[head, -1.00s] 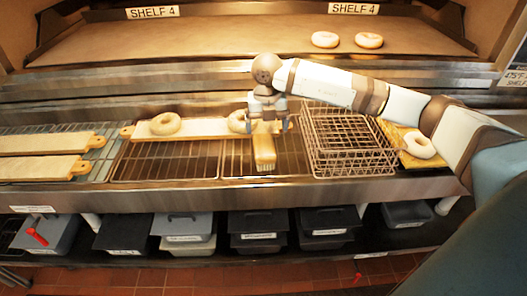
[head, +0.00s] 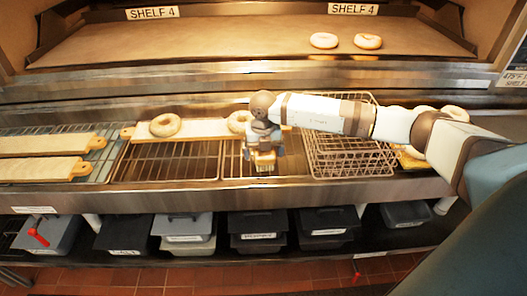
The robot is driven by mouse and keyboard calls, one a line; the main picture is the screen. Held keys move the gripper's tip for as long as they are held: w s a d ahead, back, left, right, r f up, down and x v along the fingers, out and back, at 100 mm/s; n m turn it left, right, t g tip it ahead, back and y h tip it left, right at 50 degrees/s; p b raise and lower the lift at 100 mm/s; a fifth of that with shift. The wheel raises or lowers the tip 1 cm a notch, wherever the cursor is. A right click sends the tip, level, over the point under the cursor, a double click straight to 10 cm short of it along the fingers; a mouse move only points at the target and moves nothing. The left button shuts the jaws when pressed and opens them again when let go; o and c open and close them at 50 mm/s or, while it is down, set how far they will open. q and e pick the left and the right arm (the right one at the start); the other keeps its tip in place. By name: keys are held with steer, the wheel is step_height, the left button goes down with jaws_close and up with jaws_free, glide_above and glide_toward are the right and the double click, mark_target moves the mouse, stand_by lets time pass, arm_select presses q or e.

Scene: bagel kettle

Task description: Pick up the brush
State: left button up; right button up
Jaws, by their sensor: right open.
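The brush (head: 264,160) lies on the wire rack in front of a white bagel board, its bristle end toward the front edge. My right gripper (head: 263,151) is directly over the brush and hides its handle. The gripper is open, with its fingers low around the upper part of the brush; I cannot tell whether they touch it. My left gripper is not in view.
A wire basket (head: 347,157) stands close to the right of the brush. Bagels (head: 165,125) lie on the white board (head: 200,128) behind. Wooden boards (head: 45,170) are at left. The rack (head: 170,165) left of the brush is clear.

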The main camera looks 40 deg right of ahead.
steer(key=c, duration=1)
steer(key=shift+c, duration=0.2)
steer(key=shift+r, duration=0.15)
step_height(320, 180, up, 20)
steer(key=shift+b, duration=0.4)
